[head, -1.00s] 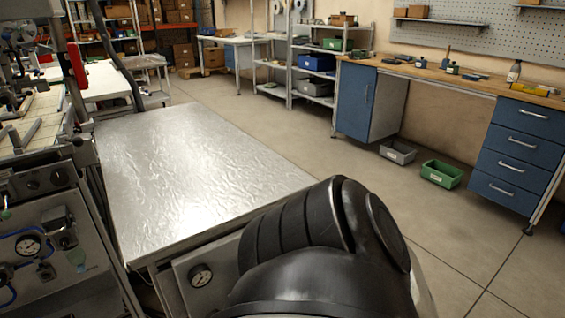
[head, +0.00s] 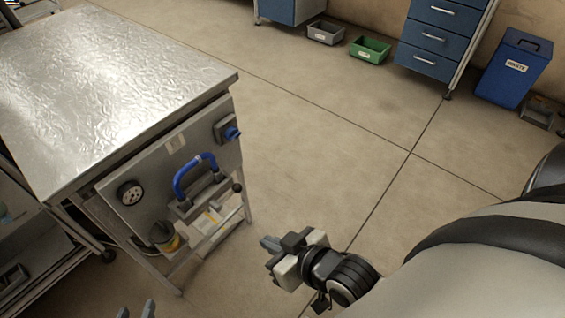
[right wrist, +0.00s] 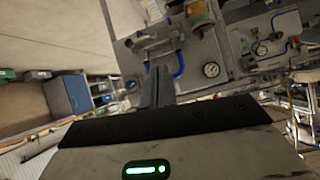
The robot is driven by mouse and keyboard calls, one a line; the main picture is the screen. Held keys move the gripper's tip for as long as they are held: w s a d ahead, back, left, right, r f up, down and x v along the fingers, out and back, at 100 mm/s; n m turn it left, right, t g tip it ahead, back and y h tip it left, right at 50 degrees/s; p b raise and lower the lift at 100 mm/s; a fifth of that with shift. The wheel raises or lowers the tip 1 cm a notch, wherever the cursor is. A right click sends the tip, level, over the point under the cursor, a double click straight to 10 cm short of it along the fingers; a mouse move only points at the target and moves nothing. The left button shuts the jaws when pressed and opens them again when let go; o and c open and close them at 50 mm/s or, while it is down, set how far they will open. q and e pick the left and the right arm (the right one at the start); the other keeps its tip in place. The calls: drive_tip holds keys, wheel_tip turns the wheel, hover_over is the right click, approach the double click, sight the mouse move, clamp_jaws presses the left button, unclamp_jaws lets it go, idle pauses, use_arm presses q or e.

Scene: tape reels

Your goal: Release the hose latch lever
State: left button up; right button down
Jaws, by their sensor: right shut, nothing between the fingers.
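The blue hose (head: 190,172) arches over a grey metal block (head: 200,195) on the front panel of the metal-topped bench. A short lever with a dark round knob (head: 237,187) sticks out at the block's right end. My right gripper (head: 268,243) is shut and empty, apart from the panel, to the right of and below the block. In the right wrist view its closed fingers (right wrist: 157,86) point toward the panel and overlap the block area beside the hose (right wrist: 180,66). Two spread fingertips of my left gripper (head: 136,311) show at the bottom edge; the rest is out of view.
The panel carries a pressure gauge (head: 131,193) and a blue knob (head: 230,133). A yellow-labelled jar (head: 166,237) is below the gauge. The metal bench top (head: 100,85) has a projecting edge above the panel. The floor to the right is open; a waste bin (head: 513,70) stands far back.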

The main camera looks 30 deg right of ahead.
sight(230, 195)
use_arm(q)
drive_tip(key=shift+f, duration=0.1)
use_arm(e)
drive_tip(key=shift+w, duration=0.1)
